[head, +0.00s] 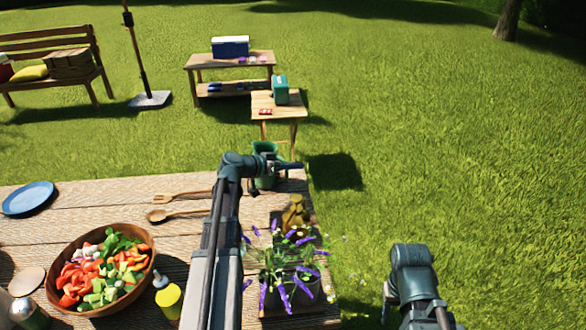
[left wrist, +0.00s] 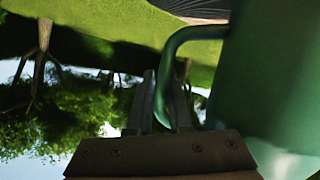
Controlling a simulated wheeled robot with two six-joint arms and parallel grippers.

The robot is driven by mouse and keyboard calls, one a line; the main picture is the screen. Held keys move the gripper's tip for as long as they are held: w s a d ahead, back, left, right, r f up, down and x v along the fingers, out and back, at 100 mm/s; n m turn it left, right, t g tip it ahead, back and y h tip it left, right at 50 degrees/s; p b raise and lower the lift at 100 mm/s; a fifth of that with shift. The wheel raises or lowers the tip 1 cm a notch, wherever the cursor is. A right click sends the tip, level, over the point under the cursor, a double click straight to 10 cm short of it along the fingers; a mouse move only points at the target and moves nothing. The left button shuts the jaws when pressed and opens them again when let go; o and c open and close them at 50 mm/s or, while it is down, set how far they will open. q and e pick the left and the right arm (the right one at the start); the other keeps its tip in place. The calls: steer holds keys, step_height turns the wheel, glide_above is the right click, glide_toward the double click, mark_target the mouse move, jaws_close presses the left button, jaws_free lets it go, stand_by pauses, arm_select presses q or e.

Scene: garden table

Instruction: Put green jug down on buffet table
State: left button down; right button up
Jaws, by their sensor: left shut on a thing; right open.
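The green jug (head: 265,182) is at the far right end of the long wooden buffet table (head: 110,195), partly hidden behind my left wrist. My left gripper (head: 278,164) is at the jug. In the left wrist view, the jug (left wrist: 265,80) fills the right side, and my left gripper (left wrist: 165,100) is shut on its curved handle. Its base is hidden there, and I cannot tell whether it touches the tabletop. My right gripper (head: 410,280) is out over the grass, right of the table; its fingers hardly show.
The table holds a salad bowl (head: 100,268), blue plate (head: 28,198), wooden fork and spoon (head: 178,213), yellow bottle (head: 169,301) and purple flowers (head: 290,262) near the right edge. A small side table (head: 278,100) stands beyond. Bare planks lie between plate and cutlery.

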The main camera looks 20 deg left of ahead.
arm_select(q)
steer(key=shift+f, duration=0.1)
steer(key=c, duration=0.8)
jaws_free()
steer(key=shift+c, duration=0.2)
steer(key=p+v, duration=0.4)
steer(key=v, duration=0.8)
steer(key=shift+r, duration=0.2)
steer(key=shift+r, duration=0.1)
